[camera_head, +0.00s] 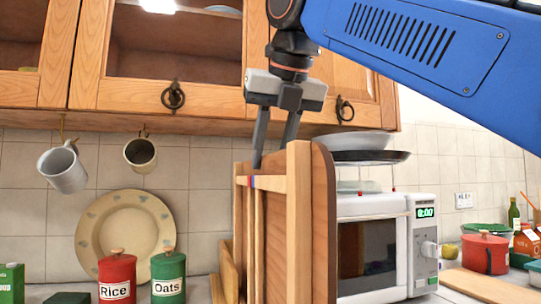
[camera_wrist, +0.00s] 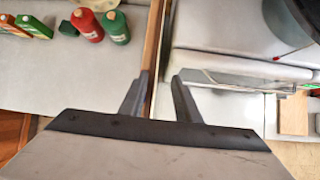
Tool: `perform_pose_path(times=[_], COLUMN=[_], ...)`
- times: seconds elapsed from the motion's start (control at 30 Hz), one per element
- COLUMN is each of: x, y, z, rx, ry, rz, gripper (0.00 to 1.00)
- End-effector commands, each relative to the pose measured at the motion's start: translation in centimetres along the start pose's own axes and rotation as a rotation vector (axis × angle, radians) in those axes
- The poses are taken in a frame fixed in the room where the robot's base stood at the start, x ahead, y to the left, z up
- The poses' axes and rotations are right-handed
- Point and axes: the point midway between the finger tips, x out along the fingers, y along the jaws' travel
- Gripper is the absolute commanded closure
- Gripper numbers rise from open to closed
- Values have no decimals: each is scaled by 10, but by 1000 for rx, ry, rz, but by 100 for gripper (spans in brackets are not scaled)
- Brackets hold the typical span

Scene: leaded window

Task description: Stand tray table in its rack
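A light wooden rack (camera_head: 299,226) stands on the counter left of the microwave, with upright posts and a crossbar. A brown wooden panel with a rounded top corner (camera_head: 322,225), which may be the tray table, stands upright at its right side. My gripper (camera_head: 273,155) points down above the rack. Its right fingertip is hidden behind the front post. In the wrist view, the fingers of my gripper (camera_wrist: 163,78) are apart. The thin edge of a wooden board (camera_wrist: 153,45) runs between them, close to the left finger, with a gap to the right one. Whether this board is the tray table, I cannot tell.
A microwave (camera_head: 372,247) with pans and dishes on top stands close on the right. Red (camera_head: 117,278) and green (camera_head: 168,277) canisters stand left, before a leaning plate (camera_head: 125,235). Wooden cupboards (camera_head: 180,60) and hanging mugs (camera_head: 63,168) are above the counter.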

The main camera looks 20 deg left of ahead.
Motion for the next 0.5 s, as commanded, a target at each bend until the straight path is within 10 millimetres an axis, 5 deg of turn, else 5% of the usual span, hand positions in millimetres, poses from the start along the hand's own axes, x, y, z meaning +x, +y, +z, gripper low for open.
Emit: perform_pose_path(times=[0.5], x=[-61], y=[1], z=[1], rx=[0], ry=[-3], rz=[1], gripper=[70])
